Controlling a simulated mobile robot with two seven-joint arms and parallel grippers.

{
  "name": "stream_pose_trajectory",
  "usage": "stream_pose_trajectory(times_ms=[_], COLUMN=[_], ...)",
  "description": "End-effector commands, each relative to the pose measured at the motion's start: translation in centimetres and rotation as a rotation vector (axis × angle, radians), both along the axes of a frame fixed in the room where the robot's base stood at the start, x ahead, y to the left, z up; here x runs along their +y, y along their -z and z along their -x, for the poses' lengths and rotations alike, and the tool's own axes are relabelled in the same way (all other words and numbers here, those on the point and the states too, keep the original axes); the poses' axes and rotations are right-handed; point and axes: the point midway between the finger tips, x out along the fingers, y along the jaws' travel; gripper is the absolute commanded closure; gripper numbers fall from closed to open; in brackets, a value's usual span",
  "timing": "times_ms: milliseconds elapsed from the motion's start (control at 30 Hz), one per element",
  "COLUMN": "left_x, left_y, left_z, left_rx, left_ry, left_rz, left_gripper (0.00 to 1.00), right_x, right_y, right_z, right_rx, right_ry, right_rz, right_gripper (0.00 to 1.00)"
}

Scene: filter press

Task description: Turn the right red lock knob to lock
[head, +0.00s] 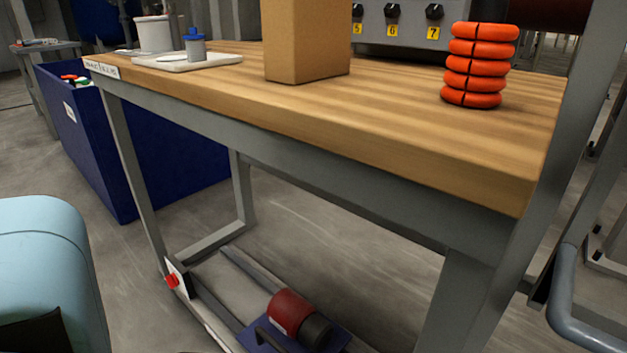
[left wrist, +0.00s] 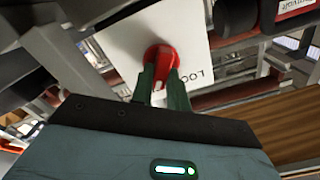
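In the left wrist view, a red lock knob (left wrist: 160,57) stands out from a white plate (left wrist: 120,45) with upside-down lettering beginning "LOC". My left gripper (left wrist: 163,77) has its two dark green fingers on either side of the knob's red handle, close together with red between them. They look shut on it, though the contact is partly hidden. The head view does not show this gripper at the knob. Another small red knob (head: 172,281) on a white plate shows low on the bench frame in the head view. My right gripper is not in view.
A wooden workbench (head: 330,125) on grey legs carries a cardboard box (head: 305,40) and stacked orange rings (head: 475,65). A blue bin (head: 150,150) stands at its left. A red and black cylinder (head: 292,312) lies on the lower shelf. Metal bars crowd the knob plate.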

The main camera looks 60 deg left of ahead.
Motion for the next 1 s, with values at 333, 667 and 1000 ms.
stream_pose_trajectory(times_ms=[333,667,1000], left_x=[0.0,0.2,0.4], left_y=[0.0,0.0,0.0], left_z=[0.0,0.0,0.1], left_rx=[-0.006,-0.051,-0.124], left_ry=[0.000,-0.001,0.000], left_rz=[0.026,0.211,0.522], left_gripper=[1.00,1.00,1.00], right_x=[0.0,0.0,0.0], right_y=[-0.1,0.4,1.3], right_z=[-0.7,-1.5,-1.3], right_rx=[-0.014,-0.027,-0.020], right_ry=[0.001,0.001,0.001], right_rz=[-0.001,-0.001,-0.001], right_gripper=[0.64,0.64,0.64])
